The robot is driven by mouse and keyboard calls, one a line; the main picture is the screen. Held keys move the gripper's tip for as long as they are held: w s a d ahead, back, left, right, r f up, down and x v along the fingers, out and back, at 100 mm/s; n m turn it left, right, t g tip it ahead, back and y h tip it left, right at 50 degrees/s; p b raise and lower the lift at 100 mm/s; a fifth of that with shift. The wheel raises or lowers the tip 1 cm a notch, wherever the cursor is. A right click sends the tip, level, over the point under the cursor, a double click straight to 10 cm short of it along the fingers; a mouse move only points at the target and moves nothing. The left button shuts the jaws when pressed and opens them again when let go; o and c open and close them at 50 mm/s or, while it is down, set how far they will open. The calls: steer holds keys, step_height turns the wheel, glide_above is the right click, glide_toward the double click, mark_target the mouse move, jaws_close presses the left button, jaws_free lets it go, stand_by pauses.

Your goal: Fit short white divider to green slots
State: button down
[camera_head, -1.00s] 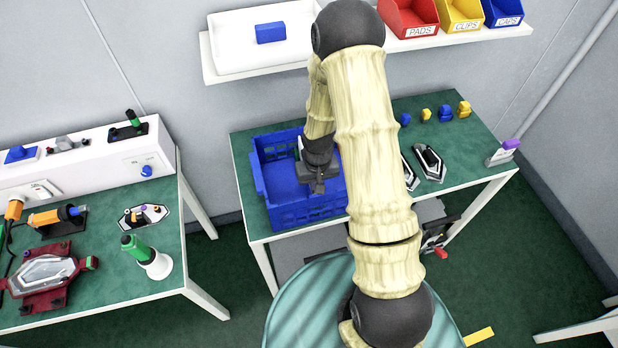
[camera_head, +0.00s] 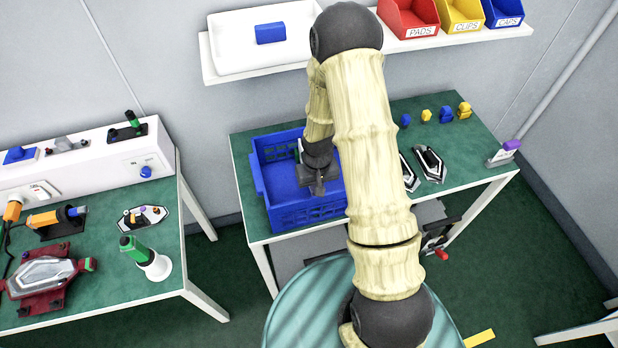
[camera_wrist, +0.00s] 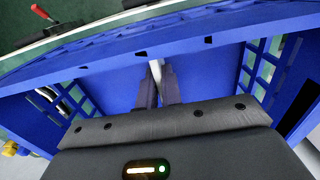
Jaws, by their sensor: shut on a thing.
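A blue crate (camera_head: 257,190) stands on the green-topped table at the back. My gripper (camera_head: 319,188) is down inside the crate's opening, toward its right side. In the wrist view my gripper (camera_wrist: 158,82) is shut on a thin white piece, the white divider (camera_wrist: 156,70), which shows only as a narrow strip between the fingers. The crate's blue wall (camera_wrist: 110,90) lies around and beyond the fingers.
A white tray (camera_head: 225,50) with a blue block (camera_head: 270,32) sits on the shelf above, beside red, yellow and blue bins. Dark-and-white lamp parts (camera_head: 430,165) lie right of my arm. The left bench (camera_head: 110,275) holds tools and a red fixture.

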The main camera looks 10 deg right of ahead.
steer(key=shift+f, duration=0.1)
stand_by(0.3)
steer(key=c, duration=1.5)
jaws_free()
step_height(320, 180, up, 18)
steer(key=b, duration=0.1)
steer(key=shift+f, duration=0.25)
